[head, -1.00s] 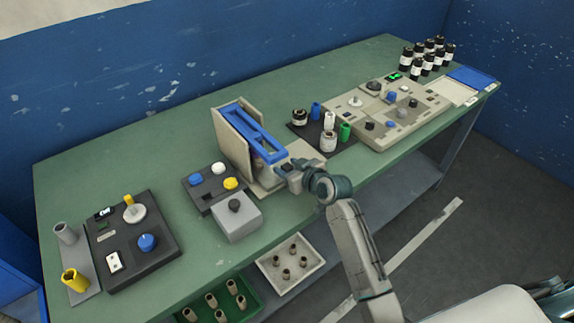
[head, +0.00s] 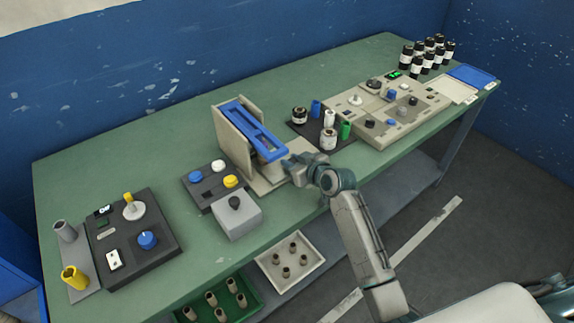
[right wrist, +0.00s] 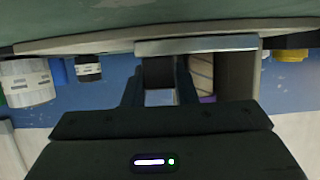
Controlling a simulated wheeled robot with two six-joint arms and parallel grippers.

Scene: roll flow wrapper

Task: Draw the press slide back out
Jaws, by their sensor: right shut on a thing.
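The press stands mid-table in the head view, with beige upright walls (head: 231,139) and a long blue top piece (head: 252,128). A pale flat base (head: 268,183) reaches out from its front. My right gripper (head: 294,163) is at the front of the press, low over the table. In the right wrist view its fingers (right wrist: 160,88) are closed around a dark block (right wrist: 157,70), which looks like the slide's handle. A pale plate (right wrist: 205,44) lies right behind this block. The fingers hide part of the slide. My left gripper is out of view.
A grey box with a black knob (head: 236,218) and a button panel (head: 215,186) stand left of the press. A dark mat with jars and tubes (head: 317,143) lies to the right, close to my right arm. Open trays (head: 291,262) sit below the table's front.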

